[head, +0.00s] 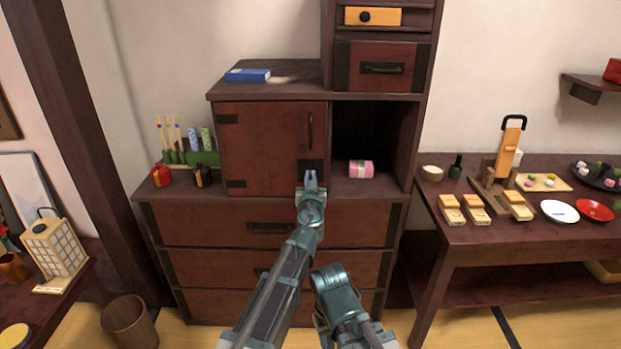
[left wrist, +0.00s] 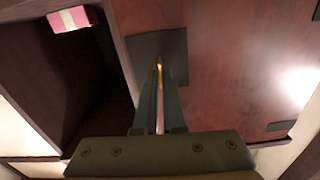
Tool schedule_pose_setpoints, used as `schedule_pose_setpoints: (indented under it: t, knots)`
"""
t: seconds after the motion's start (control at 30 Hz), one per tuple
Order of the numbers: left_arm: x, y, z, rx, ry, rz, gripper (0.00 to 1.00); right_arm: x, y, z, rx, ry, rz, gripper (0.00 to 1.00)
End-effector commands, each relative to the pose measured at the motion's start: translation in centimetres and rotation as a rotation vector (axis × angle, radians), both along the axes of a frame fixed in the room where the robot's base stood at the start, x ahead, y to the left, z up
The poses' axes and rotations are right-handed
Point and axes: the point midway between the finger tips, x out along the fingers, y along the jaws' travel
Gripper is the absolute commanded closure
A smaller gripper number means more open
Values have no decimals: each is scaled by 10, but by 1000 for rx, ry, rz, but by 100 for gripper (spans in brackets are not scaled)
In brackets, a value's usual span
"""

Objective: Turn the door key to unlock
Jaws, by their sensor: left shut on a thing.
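The red-brown cabinet door (head: 265,145) is shut, with a dark vertical handle on its right side. A dark lock plate (head: 311,167) sits at its lower right corner; it also shows in the left wrist view (left wrist: 176,47). My left gripper (head: 311,178) is at this plate, pointing into it. In the left wrist view its fingers (left wrist: 160,85) are shut on a small golden key (left wrist: 160,70). Most of the key is hidden between the fingers, so its turn angle is hard to tell. My right gripper cannot be made out.
An open dark compartment right of the door holds a pink bundle (head: 361,169). A blue book (head: 247,75) lies on top. A side table (head: 470,221) with food and dishes stands at right.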

Motion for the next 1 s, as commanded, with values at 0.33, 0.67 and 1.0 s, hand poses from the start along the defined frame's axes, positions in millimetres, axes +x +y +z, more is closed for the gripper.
schedule_pose_setpoints:
  t: [0.33,0.67,1.0]
  knots:
    - [0,-2,-1,270,0,0,100,0,0,-1,0,0,0,50]
    - [0,-5,-2,584,0,0,100,0,0,-2,0,0,0,50]
    - [0,-7,-4,907,0,0,100,0,0,-4,0,0,0,50]
